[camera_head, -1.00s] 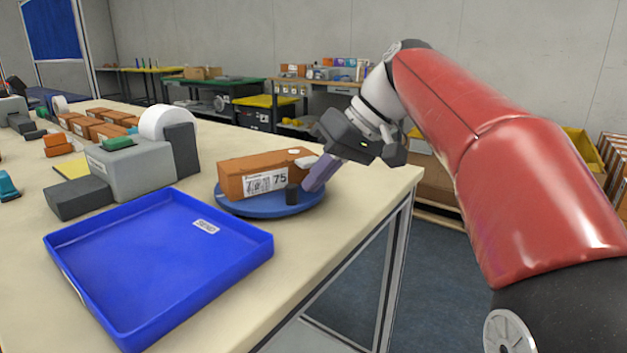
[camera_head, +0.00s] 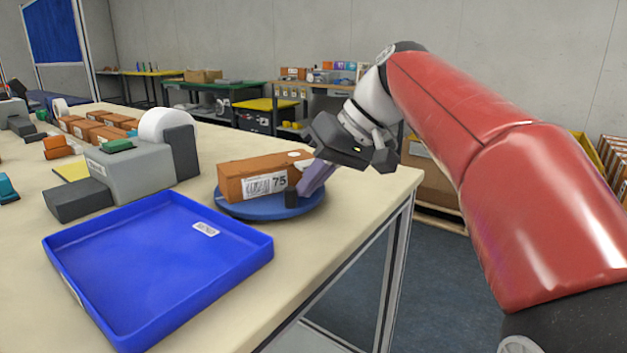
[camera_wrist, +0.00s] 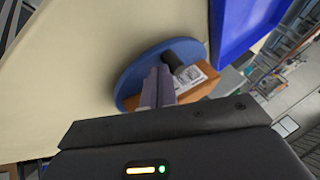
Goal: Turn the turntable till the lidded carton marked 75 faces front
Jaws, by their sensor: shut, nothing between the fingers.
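The brown carton marked 75 (camera_head: 258,173) lies on the round blue turntable (camera_head: 258,210). Its labelled long side, with a barcode and the number 75, shows toward the body camera, slightly angled. A dark upright peg (camera_head: 291,195) stands on the turntable near the carton's right end. My gripper (camera_head: 306,188) is shut and empty, its fingers pointing down beside the peg; I cannot tell whether they touch it. In the wrist view the fingers (camera_wrist: 158,88) reach over the turntable (camera_wrist: 131,80), next to the dark peg (camera_wrist: 186,76) and the partly hidden carton (camera_wrist: 207,85).
An empty-looking blue tray (camera_head: 150,270) stands in front of the turntable. A grey block-shaped device (camera_head: 140,170) with a white roll (camera_head: 165,124) is at left. More brown cartons (camera_head: 98,131) lie farther back. The table's right edge (camera_head: 400,190) is close to the turntable.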

